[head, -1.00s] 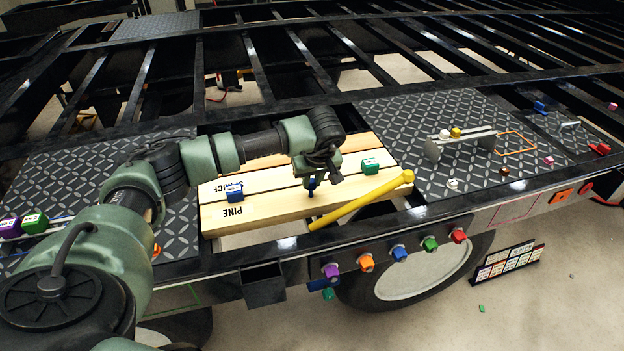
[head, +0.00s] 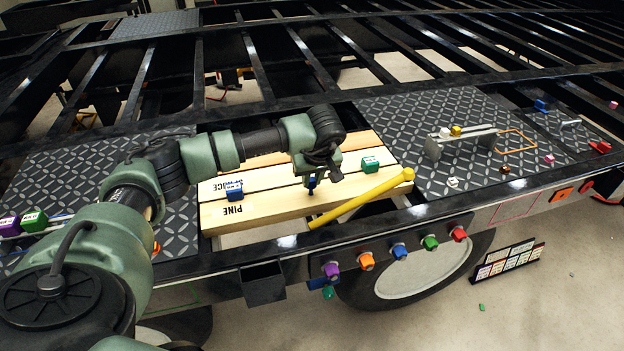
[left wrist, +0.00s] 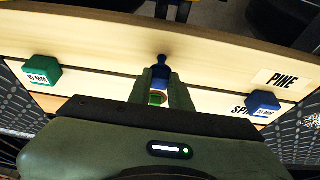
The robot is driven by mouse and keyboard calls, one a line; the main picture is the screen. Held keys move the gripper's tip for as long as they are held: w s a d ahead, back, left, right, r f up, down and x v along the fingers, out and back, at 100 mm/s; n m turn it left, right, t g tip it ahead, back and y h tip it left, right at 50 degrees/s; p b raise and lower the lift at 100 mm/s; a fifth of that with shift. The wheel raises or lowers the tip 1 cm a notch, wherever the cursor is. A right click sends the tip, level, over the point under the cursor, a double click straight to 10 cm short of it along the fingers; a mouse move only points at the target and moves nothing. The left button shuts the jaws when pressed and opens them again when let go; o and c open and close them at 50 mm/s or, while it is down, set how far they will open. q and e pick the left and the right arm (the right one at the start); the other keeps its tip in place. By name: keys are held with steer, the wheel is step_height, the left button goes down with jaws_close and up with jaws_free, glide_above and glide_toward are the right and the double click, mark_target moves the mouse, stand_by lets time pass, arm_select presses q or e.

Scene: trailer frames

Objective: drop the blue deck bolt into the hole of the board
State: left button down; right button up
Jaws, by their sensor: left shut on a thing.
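My left gripper (head: 312,178) is shut on the blue deck bolt (head: 311,184), which points down over the front pine board (head: 270,211). In the left wrist view the blue bolt (left wrist: 161,64) stands between the green fingers (left wrist: 158,84), with its narrow end against the pale board (left wrist: 90,50). I cannot tell whether the tip touches the board or is in the hole; the hole itself is not visible. My right gripper is not in view.
A blue block (head: 234,191) and a green block (head: 370,164) sit on the boards. A yellow bar (head: 360,199) lies slanted just right of the gripper. Coloured knobs (head: 400,252) line the front rail. Dark tread plates lie on both sides.

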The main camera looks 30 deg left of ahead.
arm_select(q)
steer(key=shift+r+p, duration=0.95)
steer(key=shift+r, duration=0.8)
stand_by(0.9)
steer(key=shift+f+b, duration=2)
steer(key=shift+f, duration=0.35)
steer(key=c, duration=1.2)
jaws_free()
steer(key=b+v, duration=0.1)
steer(key=v, duration=0.6)
steer(key=shift+r, duration=0.35)
steer(key=shift+d, duration=0.15)
